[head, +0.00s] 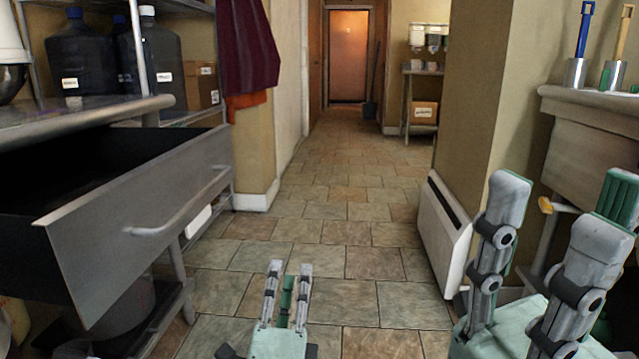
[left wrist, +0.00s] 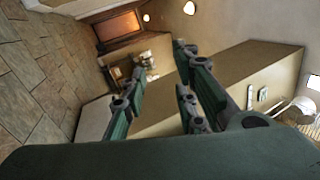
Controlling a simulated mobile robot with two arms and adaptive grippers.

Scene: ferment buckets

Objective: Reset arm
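My left gripper (head: 288,270) is low in the middle of the head view, over the tiled floor, with its fingers pointing up the picture and spread apart. The left wrist view shows its fingers (left wrist: 160,75) apart with nothing between them. My right gripper (head: 556,205) is large at the lower right of the head view, beside the right-hand counter. Its fingers are spread wide and hold nothing that I can see. Both arms are mostly out of the picture.
An open metal drawer (head: 150,230) juts out under the steel counter (head: 80,112) at left. A white wall heater (head: 443,235) stands near my right gripper. The right counter (head: 590,103) carries metal cups. The tiled floor (head: 345,215) is clear toward the orange door (head: 348,55).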

